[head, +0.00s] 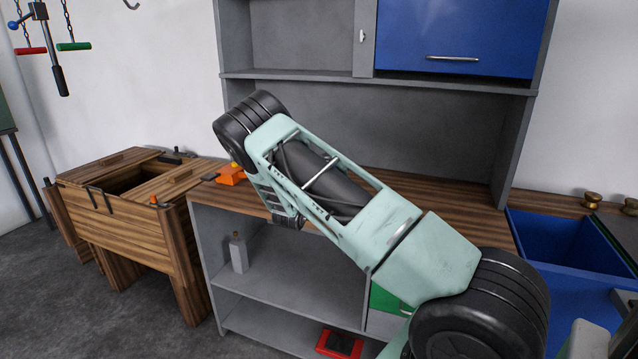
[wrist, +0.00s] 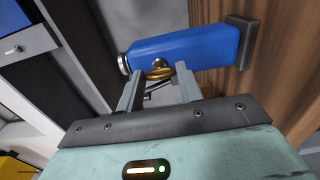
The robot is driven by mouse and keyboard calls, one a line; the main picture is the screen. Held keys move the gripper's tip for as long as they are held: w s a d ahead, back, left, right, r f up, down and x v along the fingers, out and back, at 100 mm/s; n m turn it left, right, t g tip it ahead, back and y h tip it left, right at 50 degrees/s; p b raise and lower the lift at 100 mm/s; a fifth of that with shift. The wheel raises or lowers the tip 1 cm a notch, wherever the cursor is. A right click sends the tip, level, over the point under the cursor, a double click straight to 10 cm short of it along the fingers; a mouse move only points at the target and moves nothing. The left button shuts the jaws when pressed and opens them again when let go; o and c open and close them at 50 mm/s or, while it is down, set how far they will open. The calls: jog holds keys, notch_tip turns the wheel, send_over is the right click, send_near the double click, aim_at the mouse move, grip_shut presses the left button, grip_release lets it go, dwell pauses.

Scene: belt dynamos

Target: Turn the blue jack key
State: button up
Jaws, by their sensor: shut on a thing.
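The blue jack (wrist: 185,48) shows in the wrist view as a blue block on a dark base plate (wrist: 240,42), which sits against a wooden surface at the right. A round metal end (wrist: 123,64) shows at its left. Its brass key (wrist: 158,73) sticks out toward me. My gripper (wrist: 158,78) is shut on the brass key, with one finger on each side. The finger contact is partly hidden by the fingers. In the head view I do not see the blue jack or the fingertips; my arm covers that part of the bench.
An orange block (head: 230,175) stands at the left end of the wooden bench top (head: 400,190). A wooden chest (head: 130,190) stands to the left. A blue bin (head: 560,240) is at the right. A grey shelf (head: 290,270) is below the bench top.

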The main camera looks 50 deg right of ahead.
jog(key=o, duration=1)
jog(key=b+v, duration=0.2)
jog(key=v, duration=1.5)
jog(key=shift+a+b, duration=0.2)
jog(key=shift+b, duration=0.2)
jog(key=shift+s, duration=0.15)
